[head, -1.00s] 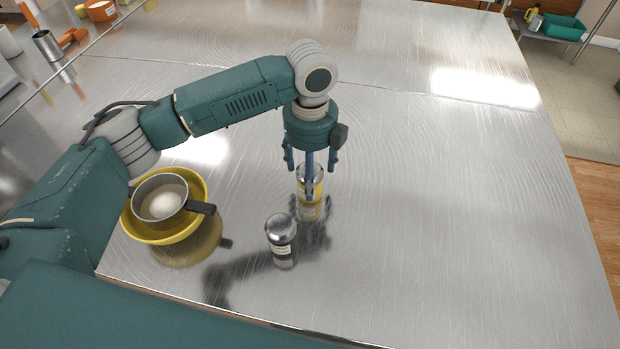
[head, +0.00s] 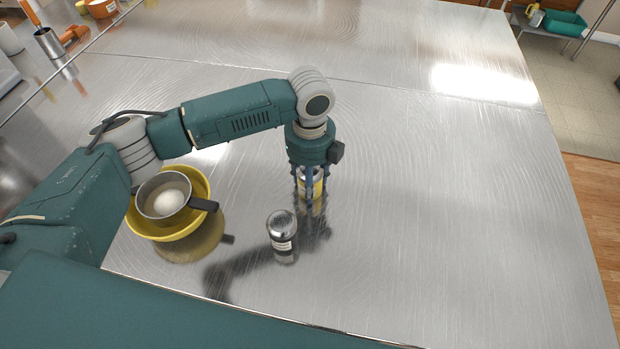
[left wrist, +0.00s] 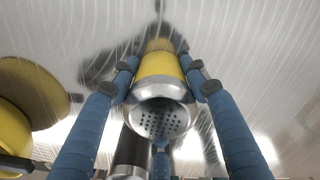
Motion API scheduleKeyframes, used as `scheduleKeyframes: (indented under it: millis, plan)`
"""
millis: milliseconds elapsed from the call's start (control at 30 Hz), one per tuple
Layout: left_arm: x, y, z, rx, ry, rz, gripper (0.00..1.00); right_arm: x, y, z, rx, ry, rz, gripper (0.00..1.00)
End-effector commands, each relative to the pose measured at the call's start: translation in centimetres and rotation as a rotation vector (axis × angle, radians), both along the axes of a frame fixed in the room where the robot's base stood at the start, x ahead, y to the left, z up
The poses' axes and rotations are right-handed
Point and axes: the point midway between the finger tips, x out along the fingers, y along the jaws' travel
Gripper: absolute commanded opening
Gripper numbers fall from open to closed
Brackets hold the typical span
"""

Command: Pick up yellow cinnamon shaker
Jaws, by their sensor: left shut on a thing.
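The yellow cinnamon shaker (head: 317,187) stands on the metal counter, yellow-bodied with a silver top. My left gripper (head: 309,194) points straight down over it, with its blue fingers shut around the body. In the left wrist view the shaker's perforated silver lid (left wrist: 160,117) and yellow side (left wrist: 160,66) show between the fingers. In the head view the gripper hides most of its upper part. I cannot tell whether its base touches the counter. My right gripper is not in view.
A second silver-topped shaker (head: 282,238) with a dark label stands close, in front and slightly left. A yellow bowl (head: 150,229) holding a black-handled pan (head: 166,194) with a white round thing is further left. The counter (head: 440,210) to the right is clear.

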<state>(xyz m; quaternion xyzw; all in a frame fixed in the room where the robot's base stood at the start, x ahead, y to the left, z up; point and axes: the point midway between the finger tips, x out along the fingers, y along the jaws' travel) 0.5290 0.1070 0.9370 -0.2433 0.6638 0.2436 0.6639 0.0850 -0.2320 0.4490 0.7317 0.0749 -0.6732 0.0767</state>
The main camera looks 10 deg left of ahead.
Motion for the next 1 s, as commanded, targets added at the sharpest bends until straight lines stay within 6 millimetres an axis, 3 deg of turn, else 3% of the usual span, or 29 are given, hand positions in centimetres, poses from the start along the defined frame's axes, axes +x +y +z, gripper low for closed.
scheduleKeyframes:
  millis: [167, 367, 567, 800, 1000]
  plan:
    - [0.1, 0.0, 0.3, -0.001, -0.002, 0.000, 0.17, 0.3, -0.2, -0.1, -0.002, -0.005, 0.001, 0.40]
    - [0.2, 0.0, 2.2, -0.003, -0.005, 0.001, 0.17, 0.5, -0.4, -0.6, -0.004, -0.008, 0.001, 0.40]
    - [0.2, -0.1, 6.8, -0.003, -0.008, -0.001, 0.17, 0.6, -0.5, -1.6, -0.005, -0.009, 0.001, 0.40]
    - [0.2, -0.1, 13.8, -0.002, -0.007, -0.001, 0.17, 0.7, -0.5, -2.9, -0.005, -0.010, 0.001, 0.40]
    - [0.1, 0.0, 18.0, 0.000, -0.004, 0.001, 0.17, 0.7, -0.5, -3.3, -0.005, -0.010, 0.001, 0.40]
